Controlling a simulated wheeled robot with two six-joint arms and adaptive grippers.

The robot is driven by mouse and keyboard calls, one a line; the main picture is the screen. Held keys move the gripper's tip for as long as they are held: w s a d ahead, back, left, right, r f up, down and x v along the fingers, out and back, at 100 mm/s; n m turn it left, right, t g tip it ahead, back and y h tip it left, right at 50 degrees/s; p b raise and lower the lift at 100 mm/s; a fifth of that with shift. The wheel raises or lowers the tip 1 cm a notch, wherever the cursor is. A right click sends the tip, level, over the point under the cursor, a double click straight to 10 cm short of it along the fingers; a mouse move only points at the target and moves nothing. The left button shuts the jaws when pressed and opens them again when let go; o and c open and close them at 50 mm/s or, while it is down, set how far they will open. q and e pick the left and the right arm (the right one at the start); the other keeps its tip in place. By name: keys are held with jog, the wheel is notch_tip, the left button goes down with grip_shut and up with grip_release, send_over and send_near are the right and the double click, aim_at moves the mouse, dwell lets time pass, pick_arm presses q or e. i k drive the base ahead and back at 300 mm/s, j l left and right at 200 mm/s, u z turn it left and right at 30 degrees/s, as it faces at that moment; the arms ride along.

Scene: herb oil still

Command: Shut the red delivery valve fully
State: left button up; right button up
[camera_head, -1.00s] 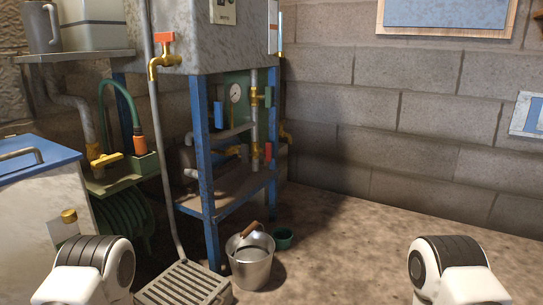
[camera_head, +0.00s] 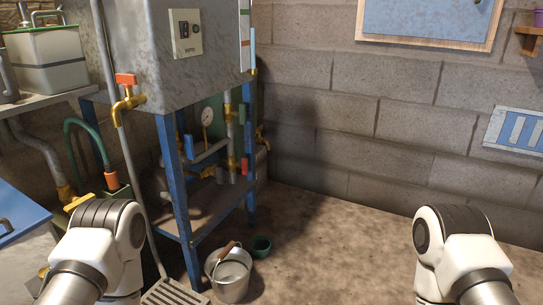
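A small red handle (camera_head: 244,165) sits low on the vertical pipe run inside the blue-framed stand, at the right side. It looks upright. It is small, so I cannot tell how far its valve is turned. A brass tap with an orange-red lever (camera_head: 126,79) sticks out of the front of the grey tank; its lever lies across the top. Both my grippers are out of view. Only my white and black arm links show at the lower left and lower right, apart from the handles.
The grey tank (camera_head: 150,40) rests on the blue stand (camera_head: 170,160). A pressure gauge (camera_head: 207,116) and a blue handle (camera_head: 188,147) are inside. Floor (camera_head: 340,245) to the right is clear.

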aim_at(244, 165)
jog(key=i+l+z, duration=0.35)
jog(key=i, duration=0.55)
jog(key=i+l+z, duration=0.1)
jog(key=i+z, duration=0.3)
jog(key=i, duration=0.5)
